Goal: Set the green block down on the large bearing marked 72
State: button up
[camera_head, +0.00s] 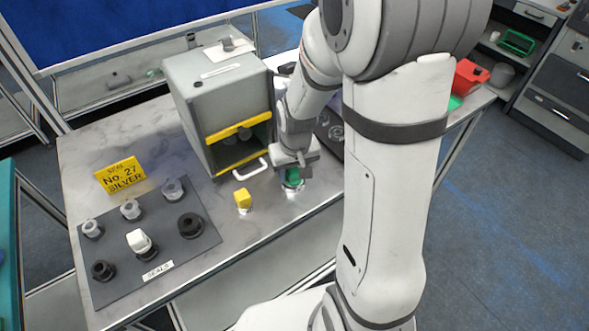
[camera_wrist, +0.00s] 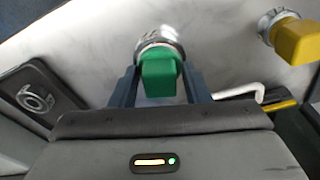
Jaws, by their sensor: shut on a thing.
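The green block (camera_head: 293,175) is between the fingers of my gripper (camera_head: 292,177), near the front edge of the metal table. In the wrist view the green block (camera_wrist: 159,75) fills the space between both fingers, and my gripper (camera_wrist: 160,85) is shut on it. A shiny silver round piece (camera_wrist: 158,40) shows directly at the block's far end; I cannot tell whether it is joined to it or only touching. No mark 72 is readable. A silver ring (camera_wrist: 36,98) lies on a dark plate (camera_wrist: 50,85), partly hidden in the head view by my arm.
A yellow block (camera_head: 242,198) on a silver round base stands just left. A grey box with yellow edges (camera_head: 215,90) and a white handle (camera_head: 245,170) stands behind. A dark mat (camera_head: 122,279) labelled SEALS holds several fittings, beside a yellow sign (camera_head: 120,175). A red bin (camera_head: 468,75) stands far right.

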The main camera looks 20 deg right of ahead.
jog(key=shift+f, duration=0.2)
jog(key=o, duration=1.5)
jog(key=shift+r, duration=0.1)
notch_tip(320, 180, up, 8)
jog(key=p, duration=0.5)
jog(key=shift+f, duration=0.2)
jog(key=shift+s, duration=0.1)
jog(key=s+r+t+b, duration=0.1)
jog(key=s+r+t, duration=0.1)
jog(key=s+r, duration=1.1)
jog(key=shift+s+d+m+b, duration=0.2)
jog(key=shift+s+m+b, duration=0.1)
jog(key=shift+s, duration=0.4)
